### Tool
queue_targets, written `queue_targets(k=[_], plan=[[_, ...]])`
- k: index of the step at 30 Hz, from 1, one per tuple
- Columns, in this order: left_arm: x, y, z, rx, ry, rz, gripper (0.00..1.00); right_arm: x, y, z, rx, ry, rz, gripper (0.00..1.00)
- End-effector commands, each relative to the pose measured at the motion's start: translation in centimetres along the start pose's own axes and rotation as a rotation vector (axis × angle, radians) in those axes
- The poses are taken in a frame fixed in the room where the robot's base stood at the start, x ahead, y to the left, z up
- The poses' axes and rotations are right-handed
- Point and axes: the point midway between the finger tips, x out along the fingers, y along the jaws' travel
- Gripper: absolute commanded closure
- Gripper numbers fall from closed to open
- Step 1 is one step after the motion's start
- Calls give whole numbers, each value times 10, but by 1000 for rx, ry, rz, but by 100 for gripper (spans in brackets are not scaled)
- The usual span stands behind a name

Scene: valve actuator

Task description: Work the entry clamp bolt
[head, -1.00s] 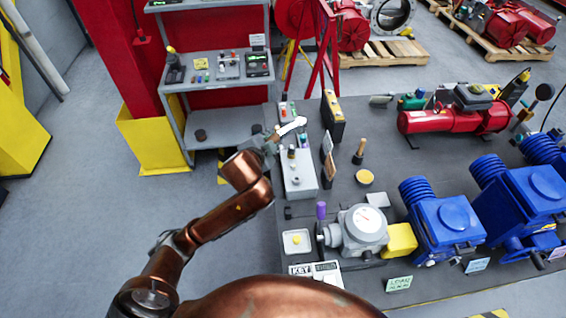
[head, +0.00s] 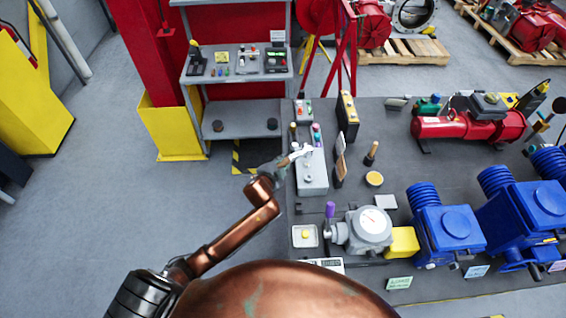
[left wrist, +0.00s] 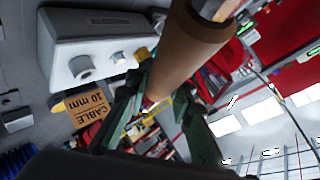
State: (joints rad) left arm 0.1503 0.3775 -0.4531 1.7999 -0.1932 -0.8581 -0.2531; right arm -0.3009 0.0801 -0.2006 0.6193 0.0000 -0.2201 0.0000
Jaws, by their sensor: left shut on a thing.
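A long light grey box (head: 312,178) with several coloured knobs stands at the table's left edge. In the left wrist view, the light grey box (left wrist: 85,40) shows round white fittings on one face. A tan card reading "CABLE 10 mm" (left wrist: 88,103) is near it. My left gripper (head: 283,163) is beside the box, shut on a tan cylinder (left wrist: 190,52) that slants up between the dark green fingers. In the head view, a pale piece reaches from the gripper over the box. I cannot pick out the entry clamp bolt. My right gripper is out of view.
A grey gauge-topped actuator (head: 366,231), a purple-topped item (head: 330,210) and a small tray (head: 305,236) are in front of the box. Blue actuators (head: 447,226) stand to the right. A dark case (head: 347,115) is behind. A shelf (head: 240,82) stands at the back left.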

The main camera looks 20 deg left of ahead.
Motion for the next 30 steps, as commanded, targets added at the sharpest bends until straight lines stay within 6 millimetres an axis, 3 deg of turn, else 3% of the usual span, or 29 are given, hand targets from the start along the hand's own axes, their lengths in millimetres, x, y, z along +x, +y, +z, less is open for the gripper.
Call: queue_targets(k=[7,21,30], plan=[[-3,-4,-2,0,4,-3,100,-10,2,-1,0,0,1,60],[18,26,19,0,4,-3,100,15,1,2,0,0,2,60],[23,33,24,0,4,-4,100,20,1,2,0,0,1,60]])
